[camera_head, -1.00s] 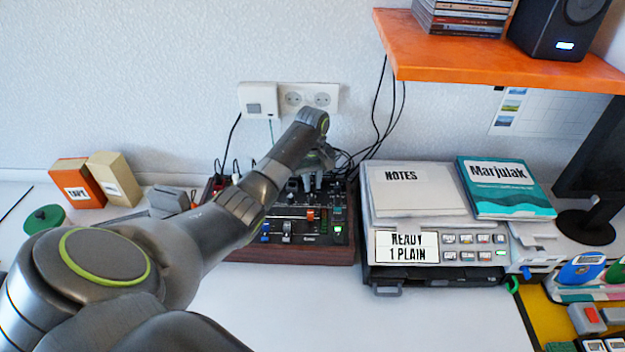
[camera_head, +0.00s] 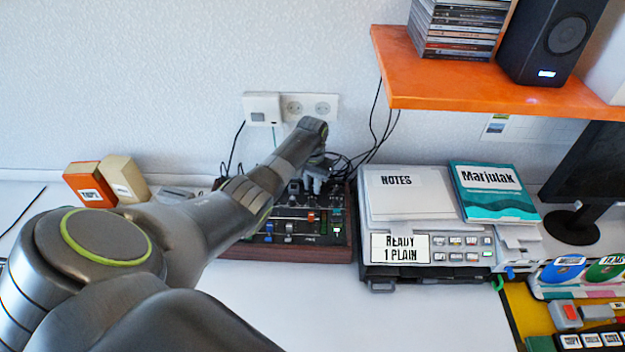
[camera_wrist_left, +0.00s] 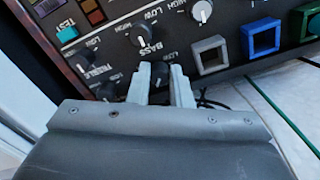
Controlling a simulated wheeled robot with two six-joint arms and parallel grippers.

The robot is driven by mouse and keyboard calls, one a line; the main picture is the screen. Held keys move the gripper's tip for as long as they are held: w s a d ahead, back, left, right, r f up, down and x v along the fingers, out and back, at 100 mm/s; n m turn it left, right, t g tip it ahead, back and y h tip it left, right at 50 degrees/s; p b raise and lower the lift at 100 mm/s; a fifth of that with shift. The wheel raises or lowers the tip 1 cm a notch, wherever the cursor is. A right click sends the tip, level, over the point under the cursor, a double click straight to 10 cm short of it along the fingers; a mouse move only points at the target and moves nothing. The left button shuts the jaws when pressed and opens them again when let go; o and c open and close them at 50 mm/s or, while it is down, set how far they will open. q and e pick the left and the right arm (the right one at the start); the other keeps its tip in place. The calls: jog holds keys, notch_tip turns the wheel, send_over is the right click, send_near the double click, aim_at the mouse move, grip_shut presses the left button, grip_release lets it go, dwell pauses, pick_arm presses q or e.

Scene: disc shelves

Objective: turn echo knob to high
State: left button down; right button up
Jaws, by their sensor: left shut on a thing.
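The dark mixer panel with a wooden front edge (camera_head: 290,253) lies on the white table, partly covered by my left arm in the head view. My left gripper (camera_head: 316,184) reaches down onto its back right part. In the left wrist view my left gripper (camera_wrist_left: 164,88) is shut on a dark knob (camera_wrist_left: 158,75), one pale finger on each side. Upside-down LOW and HIGH marks flank this knob. No echo label is readable, so I cannot tell its name or its pointer's direction. My right gripper is not visible.
A grey machine (camera_head: 440,274) with a READY 1 PLAIN display stands right of the mixer, holding a notes folder and a teal book (camera_head: 493,190). An orange shelf (camera_head: 480,85) overhangs the right. Black cables (camera_head: 345,165) run behind the mixer. White table in front is clear.

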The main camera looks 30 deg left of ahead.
pick_arm(q)
jog(key=m, duration=0.2)
jog(key=m+p, duration=0.1)
jog(key=m, duration=0.2)
jog(key=shift+w+a+r, duration=0.1)
jog(key=shift+r, duration=0.05)
jog(key=shift+m, duration=0.3)
dwell(0.3)
jog(key=c, duration=1.3)
grip_release()
jog(key=shift+r, duration=0.1)
